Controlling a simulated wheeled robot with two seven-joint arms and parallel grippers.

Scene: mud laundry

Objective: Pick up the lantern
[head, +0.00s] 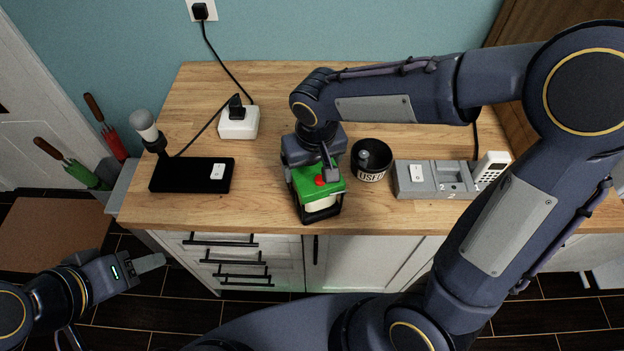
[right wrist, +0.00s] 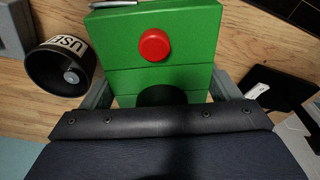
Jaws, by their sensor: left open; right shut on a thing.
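The lantern (head: 325,188) has a green top with a red button and a pale lower body in a dark frame. It stands at the front middle of the wooden counter. In the right wrist view its green top (right wrist: 190,60) fills the upper middle, with the red button facing the camera. My right gripper (head: 318,172) comes from above and is shut on the lantern, one finger on each side. Whether the lantern touches the counter is hard to tell. My left gripper (head: 150,268) is open and empty, low at the left in front of the drawers.
A black cup marked "USED" (head: 371,171) stands just right of the lantern. A black board with a bulb (head: 190,188) and a white power box (head: 238,128) are left.

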